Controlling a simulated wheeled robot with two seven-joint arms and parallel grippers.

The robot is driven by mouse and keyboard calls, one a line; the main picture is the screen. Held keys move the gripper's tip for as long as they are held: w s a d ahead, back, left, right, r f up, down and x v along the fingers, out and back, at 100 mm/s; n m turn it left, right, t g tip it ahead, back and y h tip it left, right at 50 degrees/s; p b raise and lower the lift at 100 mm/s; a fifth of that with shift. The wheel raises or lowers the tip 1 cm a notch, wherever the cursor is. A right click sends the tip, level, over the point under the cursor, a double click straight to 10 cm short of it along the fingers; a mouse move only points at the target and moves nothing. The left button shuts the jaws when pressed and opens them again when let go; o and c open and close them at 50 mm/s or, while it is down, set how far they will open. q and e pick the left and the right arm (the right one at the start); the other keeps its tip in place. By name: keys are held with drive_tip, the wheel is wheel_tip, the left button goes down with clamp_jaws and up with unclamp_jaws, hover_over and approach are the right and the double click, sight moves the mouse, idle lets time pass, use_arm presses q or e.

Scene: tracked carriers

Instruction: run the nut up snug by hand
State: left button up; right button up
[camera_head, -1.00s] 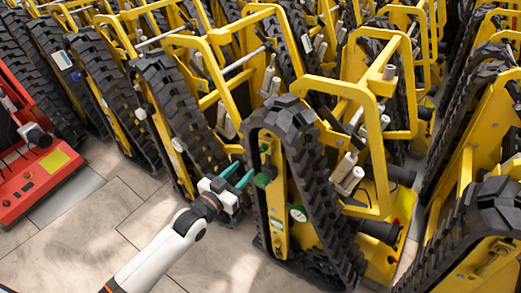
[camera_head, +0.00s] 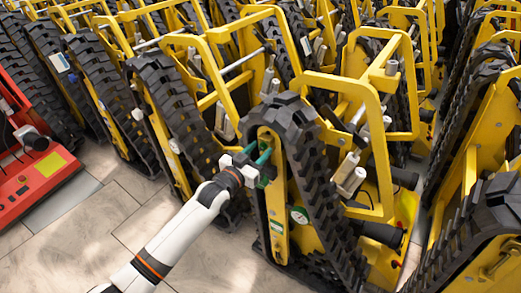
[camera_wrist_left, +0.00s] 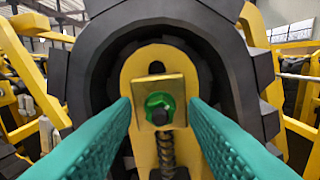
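The green hex nut (camera_wrist_left: 160,108) sits on a square brass-coloured plate (camera_wrist_left: 172,87) on a yellow upright, inside the loop of a black track, in the left wrist view. A dark spring or threaded rod (camera_wrist_left: 166,150) runs below it. My left gripper (camera_wrist_left: 159,104) is open, with one teal finger to each side of the nut and a gap between each finger and it. In the head view my left gripper (camera_head: 265,164) is at the front of the nearest middle tracked carrier (camera_head: 279,215) and largely hides the nut there. My right gripper is not in view.
Yellow-framed tracked carriers stand close together behind and to both sides, with another black track (camera_head: 470,225) at the right. A red machine (camera_head: 35,175) stands at the left. Bare tiled floor (camera_head: 130,215) lies in front on the left.

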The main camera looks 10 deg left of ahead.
use_arm(q)
clamp_jaws()
drive_tip(key=shift+m, duration=0.3)
drive_tip(key=shift+c, duration=2)
unclamp_jaws()
drive_tip(key=shift+m, duration=0.5)
drive_tip(key=o, duration=0.5)
